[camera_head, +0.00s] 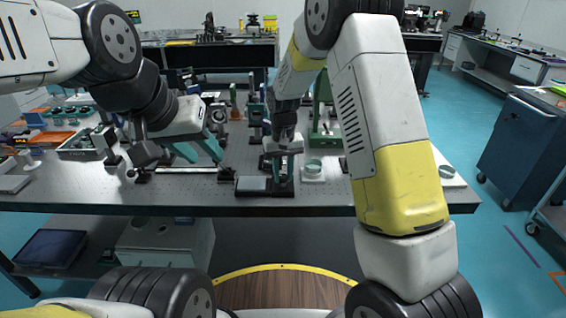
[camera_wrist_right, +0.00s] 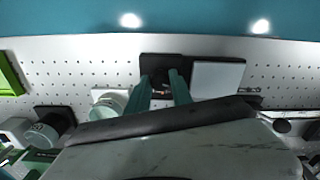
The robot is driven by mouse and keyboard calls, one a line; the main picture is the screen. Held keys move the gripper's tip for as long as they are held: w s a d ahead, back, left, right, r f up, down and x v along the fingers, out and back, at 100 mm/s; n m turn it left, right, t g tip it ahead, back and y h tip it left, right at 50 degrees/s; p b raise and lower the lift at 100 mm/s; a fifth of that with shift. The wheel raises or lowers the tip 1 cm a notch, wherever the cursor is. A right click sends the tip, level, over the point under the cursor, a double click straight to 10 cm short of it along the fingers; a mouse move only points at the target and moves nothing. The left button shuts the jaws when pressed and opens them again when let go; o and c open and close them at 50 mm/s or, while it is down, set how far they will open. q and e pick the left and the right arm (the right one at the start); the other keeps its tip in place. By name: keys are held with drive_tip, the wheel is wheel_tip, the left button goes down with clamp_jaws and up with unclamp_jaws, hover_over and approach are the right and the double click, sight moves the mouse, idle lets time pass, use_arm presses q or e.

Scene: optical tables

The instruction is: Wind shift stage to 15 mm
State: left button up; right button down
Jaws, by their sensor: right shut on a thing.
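A black stage (camera_head: 283,189) stands near the front edge of the optical table; it also shows in the right wrist view (camera_wrist_right: 160,65). A pale square panel in a black frame (camera_head: 252,184) lies beside it, and this panel also shows in the wrist view (camera_wrist_right: 216,78). My right gripper (camera_head: 280,172) points down over the stage. In the wrist view its green fingers (camera_wrist_right: 164,88) are shut on a small knob (camera_wrist_right: 160,93), mostly hidden between them. No scale reading is legible. My left gripper (camera_head: 206,158) is open and empty over the table to the left.
A round pale green dish on a white square (camera_head: 313,170) is close to the right of the stage. A green upright frame (camera_head: 323,115) stands behind it. A rail (camera_head: 190,171) lies below my left gripper. Trays and small parts (camera_head: 85,145) crowd the table's left.

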sight(283, 176)
drive_tip(key=shift+m, duration=0.9)
drive_tip(key=c, duration=1.1)
unclamp_jaws()
wheel_tip(283, 176, up, 8)
drive_tip(key=shift+f, duration=0.2)
drive_tip(key=shift+r, duration=0.15)
